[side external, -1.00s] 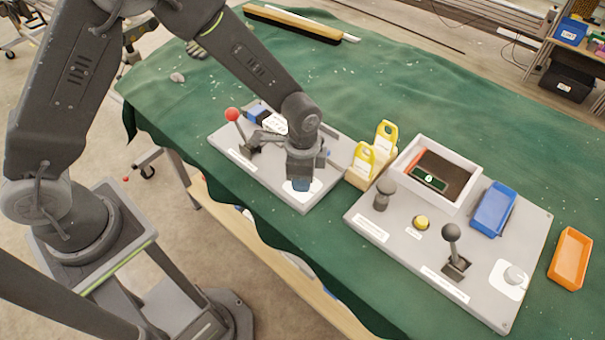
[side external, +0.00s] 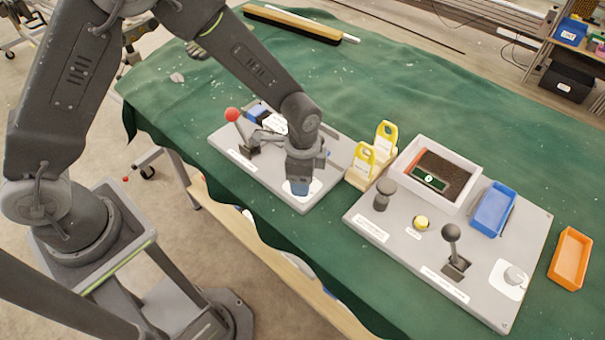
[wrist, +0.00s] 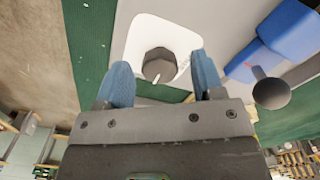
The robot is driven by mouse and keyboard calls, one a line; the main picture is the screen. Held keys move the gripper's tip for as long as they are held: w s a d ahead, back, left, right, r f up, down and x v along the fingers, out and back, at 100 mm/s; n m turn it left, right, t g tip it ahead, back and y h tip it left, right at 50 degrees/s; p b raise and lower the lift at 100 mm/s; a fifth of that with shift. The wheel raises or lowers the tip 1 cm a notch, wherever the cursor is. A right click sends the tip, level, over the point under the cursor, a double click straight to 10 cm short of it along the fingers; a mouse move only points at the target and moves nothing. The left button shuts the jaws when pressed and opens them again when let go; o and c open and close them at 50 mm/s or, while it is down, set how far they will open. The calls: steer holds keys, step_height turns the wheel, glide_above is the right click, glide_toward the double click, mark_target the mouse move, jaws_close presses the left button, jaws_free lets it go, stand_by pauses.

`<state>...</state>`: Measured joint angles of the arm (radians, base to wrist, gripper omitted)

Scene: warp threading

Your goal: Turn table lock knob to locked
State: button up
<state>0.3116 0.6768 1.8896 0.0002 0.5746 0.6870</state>
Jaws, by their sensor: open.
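In the wrist view a dark grey faceted knob (wrist: 158,65) with a small pale pointer stands on a white rounded plate (wrist: 187,40). My gripper (wrist: 160,60) is open, with one blue finger on either side of the knob in the picture. Contact with the knob cannot be told. In the side view my gripper (side external: 299,187) points down over the front right part of the left grey panel (side external: 232,152); it hides the knob there. Another knob (side external: 515,275) on a white plate sits on the right panel. The label texts are too small to read.
The left panel also carries a red-ball lever (side external: 232,114) and a blue-and-white object (side external: 268,119). Yellow-handled items (side external: 375,152) stand just right of my gripper. The right panel (side external: 395,240) holds a box, a blue tray and a black lever. Green cloth behind is mostly clear.

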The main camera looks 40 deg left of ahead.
step_height(320, 180, up, 14)
stand_by(0.6)
steer(key=s+a+r+n+t, duration=0.3)
steer(key=s+a+r+n, duration=0.2)
steer(key=s+a+r, duration=0.4)
steer(key=s+a+r+n+t, duration=0.2)
steer(key=s+n, duration=0.4)
steer(key=s, duration=0.3)
steer(key=shift+a+r+t, duration=0.3)
steer(key=shift+a+r, duration=0.45)
steer(key=shift+a, duration=0.1)
